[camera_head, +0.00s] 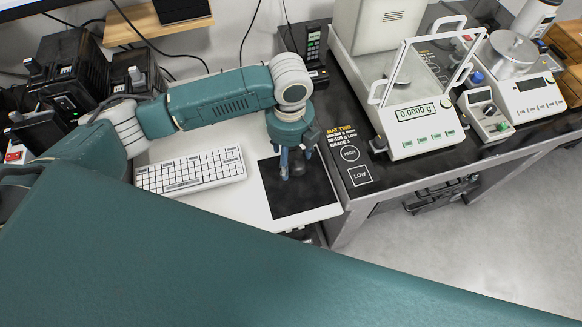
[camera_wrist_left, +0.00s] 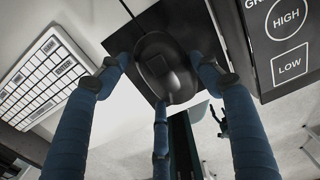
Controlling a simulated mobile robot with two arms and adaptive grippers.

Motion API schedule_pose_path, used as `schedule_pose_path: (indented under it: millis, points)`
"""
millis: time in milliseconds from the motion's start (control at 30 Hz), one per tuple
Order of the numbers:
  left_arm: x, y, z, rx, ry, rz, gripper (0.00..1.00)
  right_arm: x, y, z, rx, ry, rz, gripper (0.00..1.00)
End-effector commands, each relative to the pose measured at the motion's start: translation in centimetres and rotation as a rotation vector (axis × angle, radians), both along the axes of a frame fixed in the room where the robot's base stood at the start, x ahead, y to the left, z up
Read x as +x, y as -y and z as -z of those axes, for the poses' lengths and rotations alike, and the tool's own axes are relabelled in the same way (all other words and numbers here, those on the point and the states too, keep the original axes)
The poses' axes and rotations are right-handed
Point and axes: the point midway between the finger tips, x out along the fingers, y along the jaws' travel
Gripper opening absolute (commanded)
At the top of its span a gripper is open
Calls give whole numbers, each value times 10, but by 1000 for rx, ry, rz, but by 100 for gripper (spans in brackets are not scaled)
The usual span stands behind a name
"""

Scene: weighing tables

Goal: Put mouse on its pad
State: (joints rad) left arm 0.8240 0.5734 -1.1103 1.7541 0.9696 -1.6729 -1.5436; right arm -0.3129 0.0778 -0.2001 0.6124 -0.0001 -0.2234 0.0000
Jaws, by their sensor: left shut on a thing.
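The black mouse pad (camera_head: 312,200) lies at the right end of the white table. My left gripper (camera_head: 291,172) points down over the pad. In the left wrist view, the fingers of my left gripper (camera_wrist_left: 160,88) are closed around the dark mouse (camera_wrist_left: 165,72). The dark pad (camera_wrist_left: 125,40) shows beneath the mouse. In the head view the mouse is mostly hidden by the fingers and is hard to make out against the pad. I cannot tell whether the mouse touches the pad. My right gripper is not in view.
A white keyboard (camera_head: 190,172) lies left of the pad. A dark weighing table (camera_head: 390,172) adjoins on the right, with a balance (camera_head: 420,115) reading 0.0000 g. A cordless phone (camera_head: 314,45) stands behind the pad. My own teal arm surface fills the lower foreground.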

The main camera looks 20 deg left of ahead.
Motion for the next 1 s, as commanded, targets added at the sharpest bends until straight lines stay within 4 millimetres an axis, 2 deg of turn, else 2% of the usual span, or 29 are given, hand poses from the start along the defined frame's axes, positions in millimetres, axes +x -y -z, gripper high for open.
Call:
schedule_pose_path:
  millis: [100, 300, 600, 967, 1000]
  points:
    - [-1, 0, 20, 0, -1, 0, 36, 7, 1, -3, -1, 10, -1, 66]
    - [0, 1, 35, -1, 0, 1, 36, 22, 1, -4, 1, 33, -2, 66]
    - [0, 0, 73, 0, 0, 1, 36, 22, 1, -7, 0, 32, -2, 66]
    - [0, 0, 77, -1, 1, 1, 36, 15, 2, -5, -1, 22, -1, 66]
    - [0, 0, 78, 0, 1, 1, 68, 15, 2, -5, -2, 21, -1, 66]
